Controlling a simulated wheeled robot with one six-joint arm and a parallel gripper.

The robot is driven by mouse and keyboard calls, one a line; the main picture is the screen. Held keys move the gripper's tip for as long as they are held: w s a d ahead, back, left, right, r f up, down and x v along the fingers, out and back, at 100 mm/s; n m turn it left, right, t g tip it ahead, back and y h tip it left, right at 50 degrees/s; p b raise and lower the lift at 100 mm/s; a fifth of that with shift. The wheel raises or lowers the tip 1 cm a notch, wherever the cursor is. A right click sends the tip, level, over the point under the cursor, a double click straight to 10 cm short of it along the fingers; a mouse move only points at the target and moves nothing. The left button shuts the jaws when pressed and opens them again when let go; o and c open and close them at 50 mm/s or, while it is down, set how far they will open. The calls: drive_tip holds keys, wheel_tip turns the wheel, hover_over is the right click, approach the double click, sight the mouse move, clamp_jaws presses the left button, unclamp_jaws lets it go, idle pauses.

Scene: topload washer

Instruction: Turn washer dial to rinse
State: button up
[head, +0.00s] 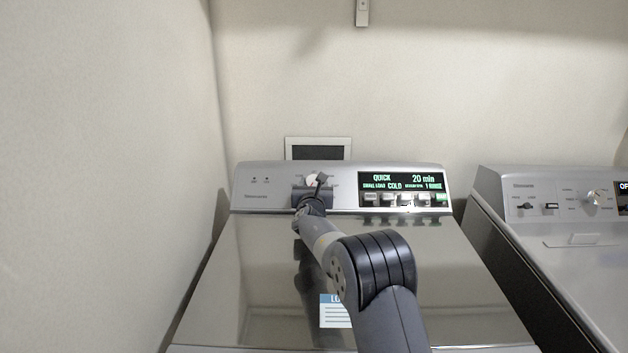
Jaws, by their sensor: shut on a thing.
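The washer (262,255) stands in front of me with its shiny lid closed. Its control panel (245,188) runs along the back. The dial (313,180) is a light round knob left of the display, partly hidden by my gripper. My gripper (315,184) is at the panel, shut on the dial. The display (400,179) reads QUICK, 20 min, SMALL LOAD, COLD and 1 RINSE. The dial's printed labels are too small or too covered to read.
A row of buttons (388,198) lies under the display. A label (335,311) is on the lid. A second machine (545,230) with its own knob stands at right. A wall (100,170) is close at left. A framed panel (318,148) is behind the washer.

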drive_tip(key=m+h+p, duration=0.3)
drive_tip(key=shift+a+r+m+g, duration=0.15)
drive_tip(key=shift+a+m+g, duration=0.15)
drive_tip(key=shift+m, duration=0.1)
drive_tip(key=shift+m+g+h+p, duration=0.8)
drive_tip(key=shift+m+h+p, duration=0.45)
drive_tip(key=shift+m+h, duration=0.8)
drive_tip(key=shift+m, duration=0.35)
drive_tip(key=o, duration=1)
drive_tip(key=shift+c, duration=0.2)
drive_tip(key=b+v, duration=0.3)
drive_tip(key=v, duration=0.7)
drive_tip(key=shift+s+a+r, duration=0.1)
drive_tip(key=shift+s, duration=0.25)
